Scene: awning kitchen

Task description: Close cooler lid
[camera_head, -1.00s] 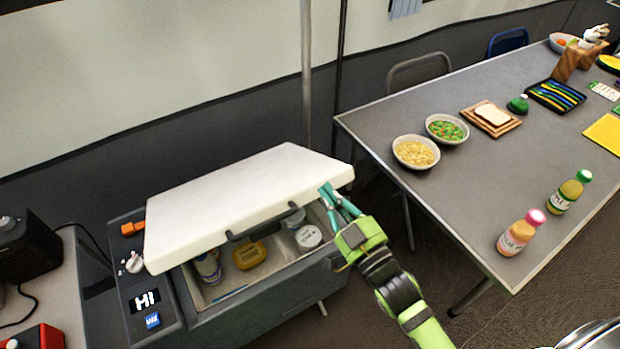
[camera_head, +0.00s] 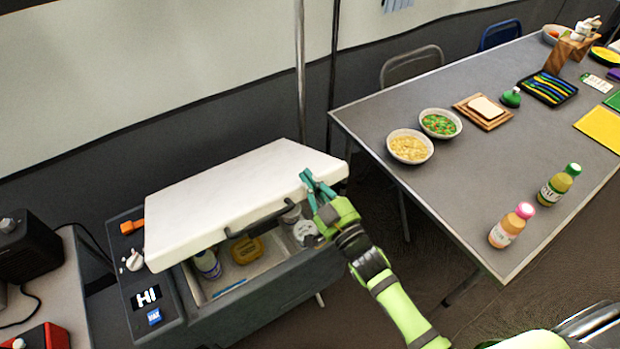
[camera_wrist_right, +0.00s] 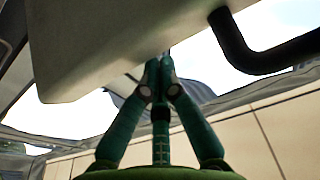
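The cooler (camera_head: 270,292) stands at the lower left in the head view. Its white lid (camera_head: 235,195) is partly raised, with a dark handle (camera_head: 262,221) on its front edge. The open gap shows the inside. My right gripper (camera_head: 308,176) is at the lid's front right part, right of the handle; its tips overlap the lid's top in the head view. In the right wrist view the fingertips (camera_wrist_right: 160,68) meet with nothing between them, near the lid (camera_wrist_right: 120,35) and handle (camera_wrist_right: 265,50). I cannot tell whether they touch the lid. My left gripper is out of view.
Inside the cooler are a yellow tub (camera_head: 247,250), a white-lidded tub (camera_head: 305,232) and a bottle (camera_head: 207,264). A grey table (camera_head: 450,190) with bowls and bottles stands at the right. A metal pole (camera_head: 301,70) rises behind the cooler.

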